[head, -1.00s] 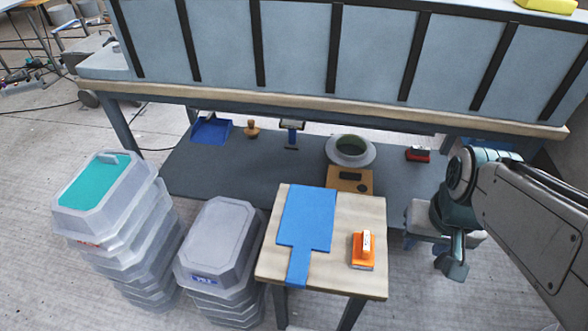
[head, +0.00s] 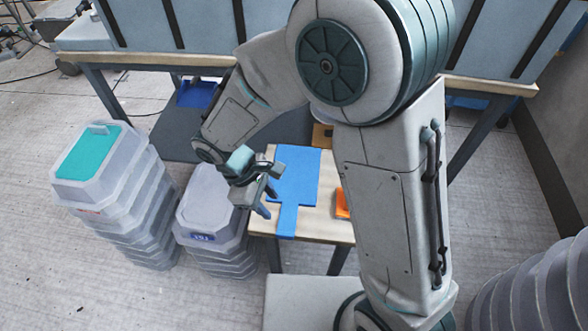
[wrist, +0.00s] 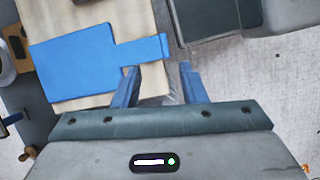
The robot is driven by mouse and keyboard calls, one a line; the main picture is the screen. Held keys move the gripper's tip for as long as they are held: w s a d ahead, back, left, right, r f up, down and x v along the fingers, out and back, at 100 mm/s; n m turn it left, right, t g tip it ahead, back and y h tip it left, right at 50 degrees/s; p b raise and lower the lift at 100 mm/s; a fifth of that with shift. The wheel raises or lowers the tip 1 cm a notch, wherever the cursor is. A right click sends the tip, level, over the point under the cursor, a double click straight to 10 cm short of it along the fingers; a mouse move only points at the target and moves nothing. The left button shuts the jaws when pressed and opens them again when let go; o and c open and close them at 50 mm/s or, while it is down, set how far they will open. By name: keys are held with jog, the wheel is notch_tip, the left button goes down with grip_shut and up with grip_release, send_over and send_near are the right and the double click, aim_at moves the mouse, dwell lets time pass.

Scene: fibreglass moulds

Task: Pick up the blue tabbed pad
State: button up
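The blue tabbed pad (head: 298,178) lies flat on a small wooden-topped table (head: 328,225), its narrow tab pointing to the front edge. In the wrist view the pad (wrist: 75,67) lies ahead and to the left, and its tab (wrist: 140,49) reaches right, just beyond my fingertips. My gripper (head: 267,203) is at the left edge of the small table, close to the tab. In the wrist view my gripper (wrist: 158,68) is open, with a clear gap between its fingers and nothing held. My arm hides part of the table's right side.
An orange-handled tool (head: 342,204) is partly hidden by my arm. Left of the table stand a grey lidded stack (head: 207,205) and a taller stack with a teal top (head: 90,155). A long workbench (head: 150,75) runs behind.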

notch_tip(320, 180, down, 2)
jog(key=s+a+n, duration=0.2)
jog(key=b, duration=0.1)
send_near(285, 233)
notch_tip(285, 233, down, 3)
jog(key=shift+d+b+x, duration=0.15)
jog(key=shift+d+x, duration=0.05)
jog(key=shift+x, duration=1.25)
jog(key=shift+d+b+x, duration=0.15)
jog(key=shift+d+x, duration=0.1)
jog(key=shift+x, duration=1.25)
jog(key=shift+r+m, duration=0.25)
jog(key=shift+m, duration=0.05)
grip_shut()
